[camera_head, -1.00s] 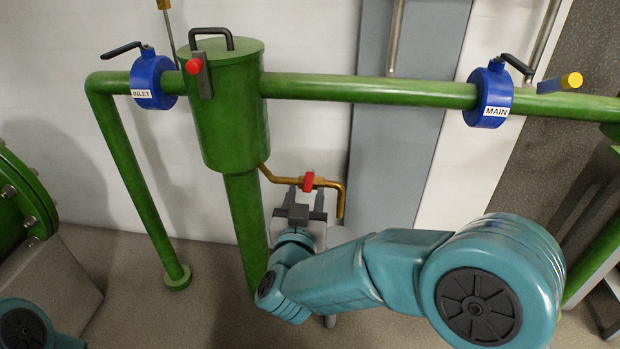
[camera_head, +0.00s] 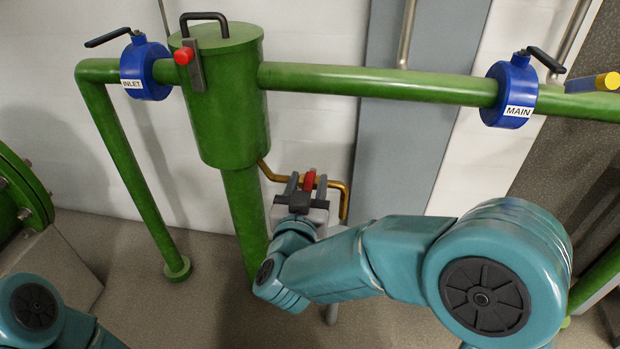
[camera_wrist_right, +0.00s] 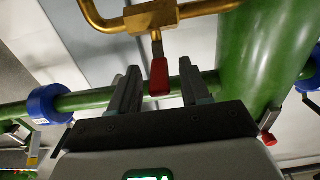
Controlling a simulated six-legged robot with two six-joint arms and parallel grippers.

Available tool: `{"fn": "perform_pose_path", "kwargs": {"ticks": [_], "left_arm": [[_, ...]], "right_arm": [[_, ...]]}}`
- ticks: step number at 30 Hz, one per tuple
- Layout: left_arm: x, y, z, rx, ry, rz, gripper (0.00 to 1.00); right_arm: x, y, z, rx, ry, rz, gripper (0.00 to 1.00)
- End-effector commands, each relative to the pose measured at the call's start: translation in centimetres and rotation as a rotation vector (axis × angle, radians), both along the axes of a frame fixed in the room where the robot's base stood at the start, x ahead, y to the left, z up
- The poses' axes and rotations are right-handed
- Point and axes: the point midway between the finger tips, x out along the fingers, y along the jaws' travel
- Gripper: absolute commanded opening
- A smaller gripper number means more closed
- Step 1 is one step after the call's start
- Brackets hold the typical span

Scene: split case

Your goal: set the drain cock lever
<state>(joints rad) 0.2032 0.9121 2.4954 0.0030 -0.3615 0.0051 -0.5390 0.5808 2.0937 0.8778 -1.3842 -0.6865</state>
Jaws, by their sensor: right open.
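The drain cock lever, a small red handle (camera_head: 309,181), sits on the brass drain pipe (camera_head: 269,171) at the lower side of the green vessel (camera_head: 226,100). In the right wrist view the red lever (camera_wrist_right: 159,77) hangs from the brass valve body (camera_wrist_right: 152,17), between the two fingers. My right gripper (camera_head: 306,184) is open, with one finger on each side of the lever. I cannot tell whether either finger touches it. In the head view the gripper partly hides the valve. My left gripper is out of view; only a piece of that arm shows at lower left.
A blue INLET valve (camera_head: 146,68) and a blue MAIN valve (camera_head: 510,91) sit on the green pipe (camera_head: 380,83) above. A red knob (camera_head: 184,56) is on the vessel. A grey upright panel (camera_head: 392,150) and white wall stand behind.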

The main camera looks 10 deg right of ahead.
Motion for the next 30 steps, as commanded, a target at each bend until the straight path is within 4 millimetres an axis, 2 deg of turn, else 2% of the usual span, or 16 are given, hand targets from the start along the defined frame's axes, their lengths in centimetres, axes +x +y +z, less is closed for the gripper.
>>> {"fn": "perform_pose_path", "kwargs": {"ticks": [14,17,18,19,30], "left_arm": [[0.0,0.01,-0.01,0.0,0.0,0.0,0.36],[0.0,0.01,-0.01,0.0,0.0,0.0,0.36],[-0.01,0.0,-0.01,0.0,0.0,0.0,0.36],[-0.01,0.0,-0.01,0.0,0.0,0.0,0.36],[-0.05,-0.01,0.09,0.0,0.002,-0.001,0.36]], "right_arm": [[-0.37,0.19,-0.03,0.0,0.001,-0.002,0.47],[-0.35,0.18,-0.03,0.0,0.001,-0.002,0.17],[-0.34,0.18,-0.03,0.0,0.001,-0.002,0.04],[-0.33,0.17,-0.03,0.0,0.001,-0.002,0.0],[-0.1,0.16,-0.02,0.0,0.001,-0.004,0.0]]}}
